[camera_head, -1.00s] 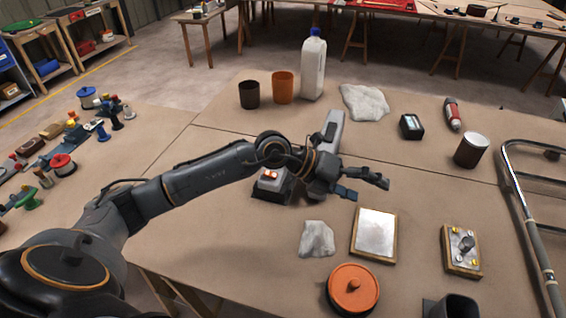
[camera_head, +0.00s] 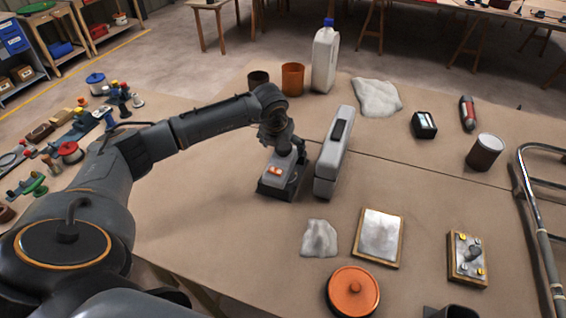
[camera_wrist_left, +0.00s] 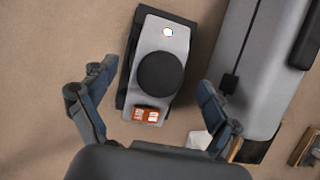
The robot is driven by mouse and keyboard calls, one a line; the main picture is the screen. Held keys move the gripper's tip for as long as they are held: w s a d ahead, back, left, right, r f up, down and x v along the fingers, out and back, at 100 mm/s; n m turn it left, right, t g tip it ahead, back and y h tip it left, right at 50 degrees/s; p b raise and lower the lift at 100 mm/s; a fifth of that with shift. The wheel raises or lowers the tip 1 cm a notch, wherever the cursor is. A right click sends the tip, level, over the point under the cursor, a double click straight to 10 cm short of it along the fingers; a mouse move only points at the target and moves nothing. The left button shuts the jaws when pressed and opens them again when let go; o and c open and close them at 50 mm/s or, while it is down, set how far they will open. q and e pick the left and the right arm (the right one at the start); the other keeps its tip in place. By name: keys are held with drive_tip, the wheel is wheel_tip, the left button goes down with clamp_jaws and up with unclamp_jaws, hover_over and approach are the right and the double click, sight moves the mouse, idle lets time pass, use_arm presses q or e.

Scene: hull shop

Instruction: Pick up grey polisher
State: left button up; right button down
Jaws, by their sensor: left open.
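The grey polisher (camera_head: 277,180) stands on the brown table, with a dark base and an orange switch at its near end. In the left wrist view the polisher (camera_wrist_left: 158,97) shows from above, with a round black knob on top, between the spread fingers. My left gripper (camera_head: 286,152) is open above the polisher's far part and points down at it. In the left wrist view the left gripper (camera_wrist_left: 155,80) has one finger on each side of the polisher, apart from it. The gripper hides part of the polisher in the head view.
A tall grey case (camera_head: 334,153) with a dark handle stands close right of the polisher. A white rag (camera_head: 318,238), a metal plate (camera_head: 380,237) and an orange round container (camera_head: 353,291) lie nearer. Brown cups (camera_head: 292,78) and a white jug (camera_head: 325,58) stand behind.

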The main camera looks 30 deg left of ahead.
sight(285, 156)
use_arm(q)
drive_tip(key=p+x, duration=0.1)
drive_tip(key=x, duration=0.3)
drive_tip(key=shift+f+p, duration=0.35)
drive_tip(key=shift+w+a+f, duration=0.1)
drive_tip(key=shift+w+f, duration=0.1)
drive_tip(key=shift+f, duration=0.3)
drive_tip(key=c, duration=1.7)
drive_tip(key=shift+w+r, duration=0.1)
drive_tip(key=shift+r, duration=0.05)
clamp_jaws()
drive_tip(key=shift+r, duration=0.15)
drive_tip(key=shift+r+b, duration=0.25)
drive_tip(key=shift+b, duration=0.05)
wheel_tip(285, 156, up, 2)
drive_tip(key=shift+r+b, duration=0.15)
drive_tip(key=shift+b, duration=0.5)
drive_tip(key=s+r, duration=0.2)
drive_tip(key=s+d+r+b, duration=0.1)
drive_tip(key=s+r, duration=0.1)
drive_tip(key=r, duration=0.1)
drive_tip(key=shift+s+r, duration=0.1)
drive_tip(key=shift+s, duration=0.05)
drive_tip(key=s+d+r+b, duration=0.2)
drive_tip(key=s+r, duration=0.2)
drive_tip(key=s, duration=0.5)
drive_tip(key=shift+s+d+r+b, duration=0.2)
drive_tip(key=shift+r+b, duration=0.15)
